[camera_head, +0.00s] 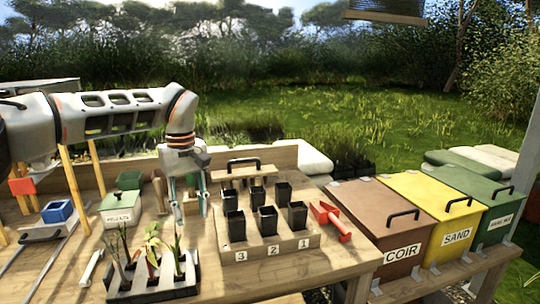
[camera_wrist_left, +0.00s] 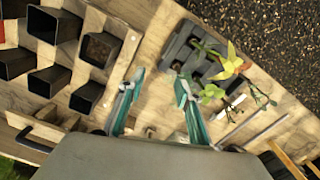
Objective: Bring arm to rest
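My left arm reaches in from the left in the head view, and my left gripper (camera_head: 191,208) points down over the bench (camera_head: 240,283), left of the wooden pot holder (camera_head: 290,243). In the left wrist view, the teal fingers of my left gripper (camera_wrist_left: 157,80) stand apart with bare bench wood between their tips. I see nothing held. The black pots (camera_wrist_left: 52,28) are on the left of that view and the seedling tray (camera_wrist_left: 188,52) on the right. My right gripper is in neither view.
A red scoop (camera_head: 332,220) lies right of the pots. Brown COIR (camera_head: 375,212), yellow SAND (camera_head: 425,205) and green (camera_head: 470,195) bins stand at right. A labelled box (camera_head: 121,213) and a blue container (camera_head: 57,211) stand at left. The seedling tray (camera_head: 150,292) is at the front.

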